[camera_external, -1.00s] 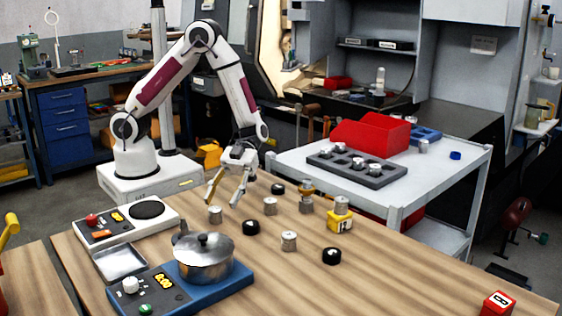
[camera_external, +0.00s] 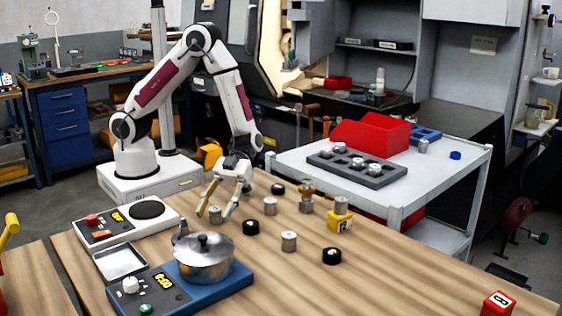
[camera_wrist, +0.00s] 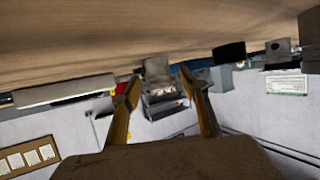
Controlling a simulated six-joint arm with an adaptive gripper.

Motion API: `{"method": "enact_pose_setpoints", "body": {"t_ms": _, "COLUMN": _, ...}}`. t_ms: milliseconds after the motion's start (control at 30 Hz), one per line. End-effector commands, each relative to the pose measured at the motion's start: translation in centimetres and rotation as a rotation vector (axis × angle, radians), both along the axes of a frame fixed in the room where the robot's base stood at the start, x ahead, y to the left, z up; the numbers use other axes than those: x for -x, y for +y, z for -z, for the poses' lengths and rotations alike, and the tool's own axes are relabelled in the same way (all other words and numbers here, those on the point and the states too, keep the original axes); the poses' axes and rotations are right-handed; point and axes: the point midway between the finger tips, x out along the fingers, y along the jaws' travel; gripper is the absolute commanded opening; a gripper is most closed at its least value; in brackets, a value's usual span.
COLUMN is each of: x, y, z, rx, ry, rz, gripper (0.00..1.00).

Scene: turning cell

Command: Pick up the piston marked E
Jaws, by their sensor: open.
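Several small silver pistons stand on the wooden table; no letter E is readable on any of them. One piston (camera_external: 215,215) stands between the spread fingers of my gripper (camera_external: 213,213) in the external view. In the wrist view, which is upside down, a grey piston (camera_wrist: 158,70) shows between and beyond the fingertips of my gripper (camera_wrist: 160,82). My gripper is open and holds nothing. Other pistons stand to the right: one (camera_external: 270,206), one nearer the front (camera_external: 289,241), and one at a brass-coloured part (camera_external: 306,206).
Black rings (camera_external: 251,227) lie among the pistons. A yellow block (camera_external: 340,223) carries a silver piece. A pot (camera_external: 204,262) on a blue hotplate stands in front of my gripper. A white cart (camera_external: 428,181) holds a grey piston tray (camera_external: 383,180) and red bin (camera_external: 372,133).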

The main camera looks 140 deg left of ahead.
Motion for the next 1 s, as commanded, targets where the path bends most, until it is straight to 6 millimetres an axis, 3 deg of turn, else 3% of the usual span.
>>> {"method": "enact_pose_setpoints", "body": {"t_ms": 133, "x": 0.0, "y": 0.0, "z": 0.0, "rx": 0.000, "ry": 0.000, "rz": 0.000, "gripper": 0.44}}
{"method": "enact_pose_setpoints", "body": {"t_ms": 300, "x": 0.0, "y": 0.0, "z": 0.0, "rx": 0.000, "ry": 0.000, "rz": 0.000, "gripper": 0.00}}
{"method": "enact_pose_setpoints", "body": {"t_ms": 767, "x": 0.0, "y": 0.0, "z": -0.3, "rx": 0.001, "ry": -0.001, "rz": 0.000, "gripper": 0.00}}
{"method": "enact_pose_setpoints", "body": {"t_ms": 1000, "x": 0.0, "y": 0.0, "z": -1.7, "rx": -0.001, "ry": -0.003, "rz": 0.001, "gripper": 0.00}}
